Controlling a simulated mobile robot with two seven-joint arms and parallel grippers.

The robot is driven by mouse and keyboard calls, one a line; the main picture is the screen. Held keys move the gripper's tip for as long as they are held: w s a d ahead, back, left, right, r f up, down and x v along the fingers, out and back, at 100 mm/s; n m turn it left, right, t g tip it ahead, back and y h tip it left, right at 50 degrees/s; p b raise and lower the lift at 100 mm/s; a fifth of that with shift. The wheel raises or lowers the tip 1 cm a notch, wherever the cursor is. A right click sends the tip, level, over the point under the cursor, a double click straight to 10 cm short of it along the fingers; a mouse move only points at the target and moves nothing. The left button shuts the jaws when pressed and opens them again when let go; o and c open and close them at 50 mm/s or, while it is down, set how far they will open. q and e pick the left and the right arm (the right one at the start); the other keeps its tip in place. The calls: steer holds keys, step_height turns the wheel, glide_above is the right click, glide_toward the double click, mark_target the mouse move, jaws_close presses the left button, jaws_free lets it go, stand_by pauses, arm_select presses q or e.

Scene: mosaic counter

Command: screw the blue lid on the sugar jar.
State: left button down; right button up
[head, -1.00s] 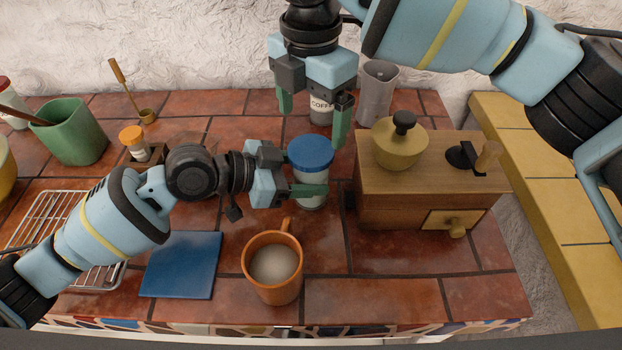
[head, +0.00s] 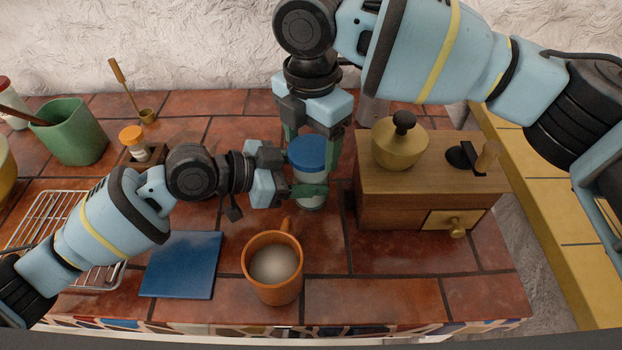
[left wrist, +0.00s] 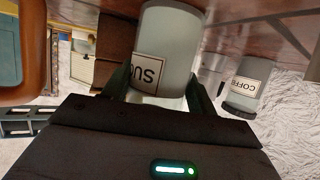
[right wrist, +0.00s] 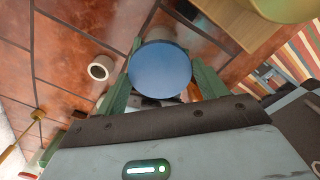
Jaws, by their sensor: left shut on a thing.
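The sugar jar (head: 306,175) stands upright on the tiled counter, with the blue lid (head: 307,151) on its top; I cannot tell how tightly it sits. In the left wrist view the jar (left wrist: 168,42) shows part of its label between the fingers. My left gripper (head: 308,192) is shut on the jar's body from the left. My right gripper (head: 312,142) points down from above, its fingers on either side of the lid. In the right wrist view the lid (right wrist: 160,68) lies between the open fingers, very close to them.
An orange mug (head: 272,285) stands in front of the jar, with a blue mat (head: 181,265) to its left. A wooden grinder (head: 400,205) stands close on the right. The coffee jar (left wrist: 247,85) shows in the left wrist view. The front right counter is clear.

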steer(key=c, duration=0.4)
steer(key=m, duration=1)
steer(key=o, duration=1.1)
steer(key=shift+c, duration=0.2)
steer(key=shift+r, duration=2.25)
